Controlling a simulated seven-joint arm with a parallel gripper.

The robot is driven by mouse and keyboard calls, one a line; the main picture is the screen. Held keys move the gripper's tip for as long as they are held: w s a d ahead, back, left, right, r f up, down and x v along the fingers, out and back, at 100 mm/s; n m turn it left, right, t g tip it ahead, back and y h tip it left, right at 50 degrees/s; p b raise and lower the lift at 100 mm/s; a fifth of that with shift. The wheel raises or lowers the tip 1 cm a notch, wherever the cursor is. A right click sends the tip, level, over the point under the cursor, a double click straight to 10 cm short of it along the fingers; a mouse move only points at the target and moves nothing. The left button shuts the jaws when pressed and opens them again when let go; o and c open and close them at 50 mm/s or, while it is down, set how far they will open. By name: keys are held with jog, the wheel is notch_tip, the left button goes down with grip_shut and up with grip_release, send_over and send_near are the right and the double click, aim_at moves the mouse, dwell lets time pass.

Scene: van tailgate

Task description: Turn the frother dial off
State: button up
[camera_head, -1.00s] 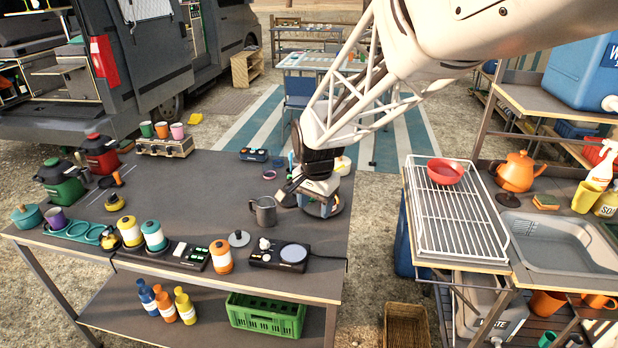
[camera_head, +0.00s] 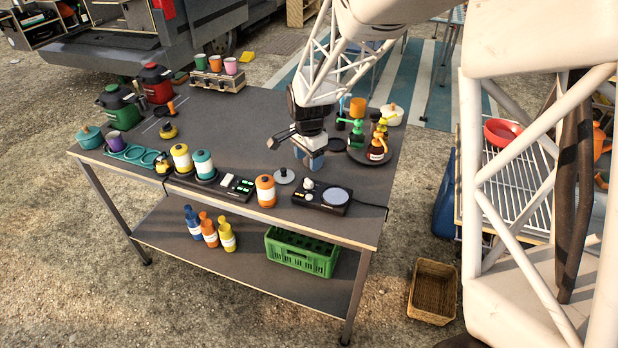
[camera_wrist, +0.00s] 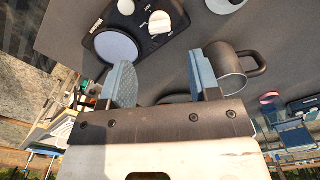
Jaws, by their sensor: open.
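The frother base (camera_head: 322,197) is a low black unit at the table's front right, with a round grey plate on its right. Its white dial (camera_head: 308,184) is on the left part. In the wrist view the base (camera_wrist: 140,45) lies at the upper left, with a large white dial (camera_wrist: 160,22) and a smaller white knob (camera_wrist: 126,7). My gripper (camera_head: 313,166) points down just behind the base; its open, empty blue fingers (camera_wrist: 160,78) are apart from the dial.
A round tray of bottles (camera_head: 367,153) stands to the right. The table (camera_head: 235,125) is clear in its middle.

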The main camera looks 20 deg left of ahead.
aim_at(309, 180)
jog(key=shift+f, duration=0.1)
jog(key=shift+f, duration=3.8)
jog(key=shift+c, duration=0.4)
jog(key=c, duration=0.8)
jog(key=shift+c, duration=0.2)
